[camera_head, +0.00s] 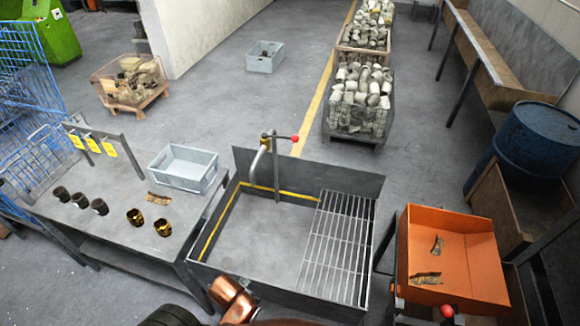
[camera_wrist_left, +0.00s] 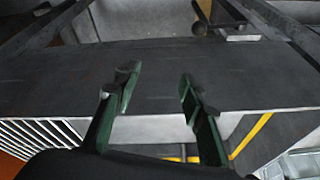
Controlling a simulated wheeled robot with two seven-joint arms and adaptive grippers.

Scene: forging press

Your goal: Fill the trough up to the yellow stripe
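The metal trough (camera_head: 217,275) stands in the middle of the head view. Its grey floor shows and I can make out no water on it. The yellow stripe (camera_head: 210,243) runs along its inner walls. A tap (camera_head: 276,170) with a curved spout rises at the back of the trough. Its lever ends in a red knob (camera_head: 295,139) and points to the right. In the left wrist view my left gripper (camera_wrist_left: 158,80) is open, its green fingers apart with nothing between them, before a dark panel of the trough (camera_wrist_left: 230,75). My right gripper is not in view.
A slatted grate (camera_head: 335,245) covers the trough's right part. A worktable (camera_head: 110,235) at left holds several dark cylinders and a grey crate (camera_head: 185,167). An orange bin (camera_head: 455,250) and a blue drum (camera_head: 540,140) stand at right. My copper-coloured arm part shows at the bottom.

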